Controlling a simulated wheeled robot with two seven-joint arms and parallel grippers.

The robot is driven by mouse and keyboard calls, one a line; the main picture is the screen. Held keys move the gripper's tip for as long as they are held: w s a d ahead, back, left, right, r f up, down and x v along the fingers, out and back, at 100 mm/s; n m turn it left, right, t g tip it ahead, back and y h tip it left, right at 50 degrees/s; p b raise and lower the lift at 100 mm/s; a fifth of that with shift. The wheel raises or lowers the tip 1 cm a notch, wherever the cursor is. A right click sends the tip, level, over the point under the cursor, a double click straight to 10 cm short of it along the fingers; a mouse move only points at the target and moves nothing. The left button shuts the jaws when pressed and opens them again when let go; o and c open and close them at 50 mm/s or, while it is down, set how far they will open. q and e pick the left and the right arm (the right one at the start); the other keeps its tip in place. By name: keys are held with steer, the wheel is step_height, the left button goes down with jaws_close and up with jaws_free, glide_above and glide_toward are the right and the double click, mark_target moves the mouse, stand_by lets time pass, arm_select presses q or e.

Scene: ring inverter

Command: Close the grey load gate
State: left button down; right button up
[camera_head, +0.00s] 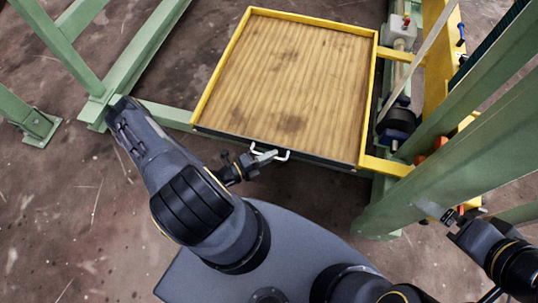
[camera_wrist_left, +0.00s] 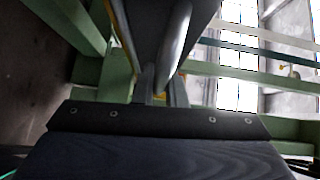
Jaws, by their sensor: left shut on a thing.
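The grey load gate (camera_head: 325,161) shows as a dark grey strip along the near edge of the wood-floored platform (camera_head: 290,75). A pale handle (camera_head: 284,157) sticks out from its near side. My left gripper (camera_head: 262,157) is at this handle and shut on it. In the left wrist view, a pale rounded bar (camera_wrist_left: 178,40) runs down close to the camera; the contact itself is hard to make out there. My right gripper (camera_head: 440,212) is at the lower right, apart from the gate; its jaws are too small and dark to judge.
Yellow rails (camera_head: 222,68) border the platform, which is empty. Green steel beams (camera_head: 135,65) stand at the left and a green post (camera_head: 440,130) at the right, near my right arm. Bare stained floor (camera_head: 60,200) lies at the left.

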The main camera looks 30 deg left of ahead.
arm_select(q)
steer(key=shift+w+r+n+g+y+p, duration=0.3)
steer(key=shift+n+g+p, duration=0.1)
steer(key=shift+p, duration=0.15)
steer(key=shift+a, duration=0.1)
steer(key=c, duration=1.8)
jaws_free()
steer(key=shift+o, duration=0.2)
steer(key=v, duration=0.7)
steer(key=shift+s+a+p, duration=0.25)
steer(key=shift+p, duration=0.1)
steer(key=shift+r, duration=0.1)
